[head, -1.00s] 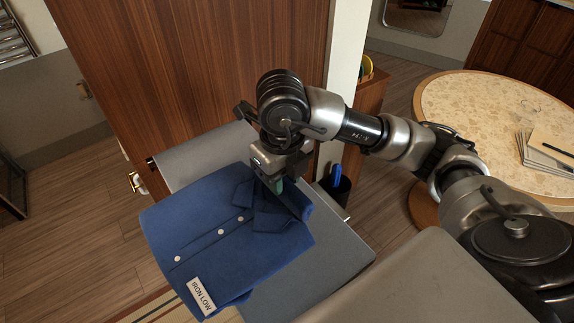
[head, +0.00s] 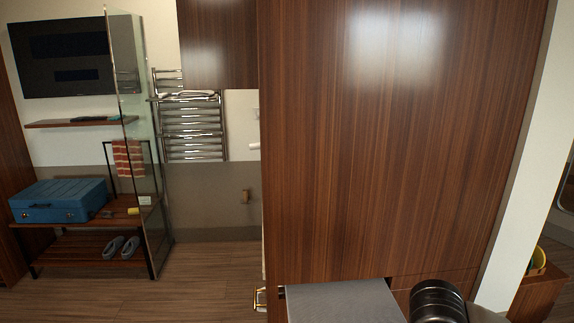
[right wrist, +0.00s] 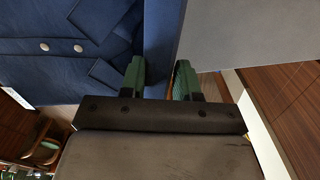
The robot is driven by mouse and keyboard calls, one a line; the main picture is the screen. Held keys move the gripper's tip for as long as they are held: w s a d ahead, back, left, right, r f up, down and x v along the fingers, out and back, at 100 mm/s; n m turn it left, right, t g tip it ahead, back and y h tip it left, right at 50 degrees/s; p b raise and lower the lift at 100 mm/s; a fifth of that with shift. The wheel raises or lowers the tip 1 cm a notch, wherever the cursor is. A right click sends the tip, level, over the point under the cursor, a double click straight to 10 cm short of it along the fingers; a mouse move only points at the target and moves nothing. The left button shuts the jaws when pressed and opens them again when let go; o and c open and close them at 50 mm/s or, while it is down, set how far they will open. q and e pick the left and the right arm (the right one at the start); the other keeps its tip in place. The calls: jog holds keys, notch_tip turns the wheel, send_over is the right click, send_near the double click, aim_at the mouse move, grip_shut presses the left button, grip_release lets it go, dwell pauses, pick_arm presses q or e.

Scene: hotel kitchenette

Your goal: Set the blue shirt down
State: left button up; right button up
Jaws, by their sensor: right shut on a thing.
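The blue shirt (right wrist: 65,45) shows in the right wrist view, folded, with white buttons and its collar near the fingers. My right gripper (right wrist: 160,78) has its green-padded fingers on either side of a blue edge of the shirt and is shut on it. The grey ironing surface (right wrist: 245,35) lies beside the shirt; its far end (head: 345,302) shows low in the head view. Whether the shirt rests on it cannot be told from here. The shirt is out of the head view, where only a dark joint of my arm shows. My left gripper is not in view.
A tall wooden panel (head: 400,140) stands right behind the ironing surface. At the left, a blue suitcase (head: 60,200) sits on a rack with slippers (head: 122,247) below, beside a glass panel (head: 140,130). A towel rail (head: 192,125) hangs on the back wall.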

jog(key=n, duration=0.2)
jog(key=f+n, duration=0.1)
jog(key=n, duration=0.4)
jog(key=f+n, duration=0.1)
jog(key=n, duration=0.2)
jog(key=shift+s, duration=0.1)
jog(key=n, duration=0.3)
jog(key=f+n, duration=0.1)
jog(key=n, duration=0.1)
jog(key=shift+s+f+n, duration=0.15)
jog(key=shift+n, duration=0.25)
jog(key=n, duration=0.2)
jog(key=f+n, duration=0.1)
jog(key=n, duration=0.1)
jog(key=shift+s, duration=0.1)
